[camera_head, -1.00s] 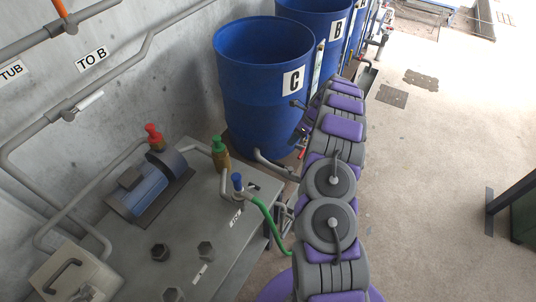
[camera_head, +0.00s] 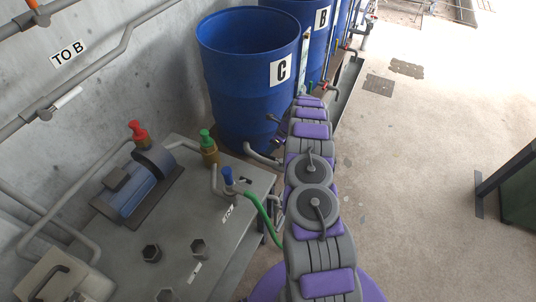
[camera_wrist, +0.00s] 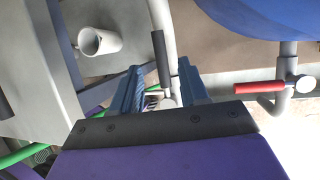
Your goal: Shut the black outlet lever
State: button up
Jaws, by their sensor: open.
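A black lever (camera_wrist: 161,58) shows in the wrist view, a black sleeve beside a light grey pipe, with a pale round pivot (camera_wrist: 168,102) at its lower end. My gripper (camera_wrist: 160,72) has two blue ribbed fingers, open. In the picture the lever lies between the fingers, nearer the right one, with a visible gap to the left one. I cannot tell the depth or whether a finger touches it. In the head view my own arm hides the lever and most of the gripper, near the foot of blue drum C (camera_head: 246,85).
A red-handled lever (camera_wrist: 258,87) on a grey pipe is to the right in the wrist view. A white open pipe end (camera_wrist: 98,41) is at left. A green hose (camera_head: 262,215) and a grey bench with a blue pump (camera_head: 130,190) stand left of my arm.

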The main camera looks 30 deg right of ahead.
jog(key=shift+b+x, duration=0.4)
jog(key=shift+x, duration=1.8)
jog(key=shift+d, duration=0.1)
grip_shut()
